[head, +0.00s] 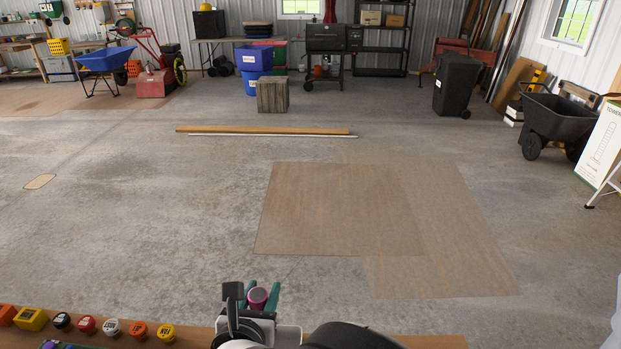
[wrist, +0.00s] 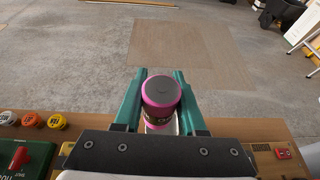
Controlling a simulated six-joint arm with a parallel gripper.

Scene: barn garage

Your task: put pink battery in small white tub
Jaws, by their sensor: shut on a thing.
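My gripper (wrist: 161,92) has teal fingers and is shut on the pink battery (wrist: 161,97), a pink cylinder with a grey end cap and a dark label band. The battery also shows between the fingers in the head view (head: 258,298), at the bottom middle. A small white patch shows just below the battery between the fingers in the wrist view; it may be the small white tub, but most of it is hidden. A white box-like edge (head: 288,336) shows beside my gripper in the head view, and I cannot tell what it is.
A wooden bench top (head: 190,338) runs along the bottom. Several coloured round knobs or caps (head: 87,325) line its left part. A small red object (wrist: 283,153) lies at right. Open concrete floor lies beyond.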

